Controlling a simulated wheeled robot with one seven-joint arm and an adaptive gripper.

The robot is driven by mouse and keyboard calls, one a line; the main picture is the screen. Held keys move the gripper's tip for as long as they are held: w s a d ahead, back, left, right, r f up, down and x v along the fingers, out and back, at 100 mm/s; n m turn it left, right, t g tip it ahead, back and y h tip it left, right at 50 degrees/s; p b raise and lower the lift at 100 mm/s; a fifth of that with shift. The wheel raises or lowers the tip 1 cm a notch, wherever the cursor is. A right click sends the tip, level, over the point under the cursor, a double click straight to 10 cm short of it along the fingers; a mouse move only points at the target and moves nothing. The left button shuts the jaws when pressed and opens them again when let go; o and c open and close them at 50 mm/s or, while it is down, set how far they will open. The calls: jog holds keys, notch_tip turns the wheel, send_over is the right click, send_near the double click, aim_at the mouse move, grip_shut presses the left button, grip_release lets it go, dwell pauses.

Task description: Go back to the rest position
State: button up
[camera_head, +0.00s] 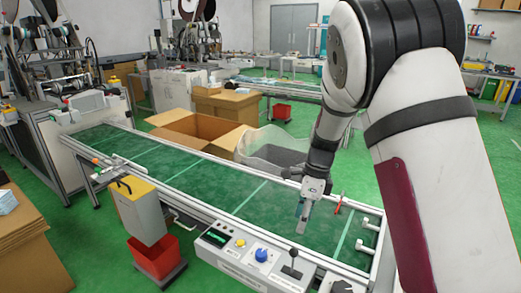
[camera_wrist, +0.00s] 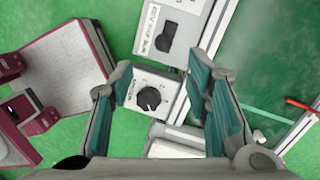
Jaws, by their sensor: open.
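My gripper (camera_head: 303,215) hangs over the near right end of the green conveyor belt (camera_head: 240,195) in the head view. In the wrist view my gripper (camera_wrist: 168,105) has its two teal-padded fingers apart, with nothing between them. Below and beyond the fingers lies a grey control box with a black dial (camera_wrist: 149,97). A white panel with a black switch (camera_wrist: 166,37) is above it in the picture. How high the fingertips are above the belt is hard to tell.
The control panel with a blue knob (camera_head: 261,255) and joystick (camera_head: 291,262) lines the belt's near edge. A red stick (camera_head: 339,204) is at the belt's far edge. An open cardboard box (camera_head: 196,127) and a clear-lined bin (camera_head: 272,150) stand behind. A red bin (camera_head: 154,255) is front left.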

jog(key=s+r+n+t+p, duration=0.1)
jog(key=s+r+n+p, duration=0.2)
jog(key=r, duration=0.4)
jog(key=s+r+n, duration=0.3)
jog(key=s+r, duration=0.2)
jog(key=r, duration=0.2)
jog(key=s+d+r+n+t+p, duration=0.1)
jog(key=s+r+n+p, duration=0.1)
jog(key=s+r+n, duration=0.3)
jog(key=s+d+r+n+t+h+p, duration=0.1)
jog(key=s+r+n+p, duration=0.2)
jog(key=s, duration=1)
jog(key=s+d+r+n+t+p, duration=0.1)
jog(key=s+r+n+t+p, duration=0.1)
jog(key=s+r+n, duration=0.5)
jog(key=s+n+p, duration=0.1)
jog(key=s, duration=0.1)
jog(key=shift+s+r+h, duration=0.3)
jog(key=shift+s+h, duration=0.1)
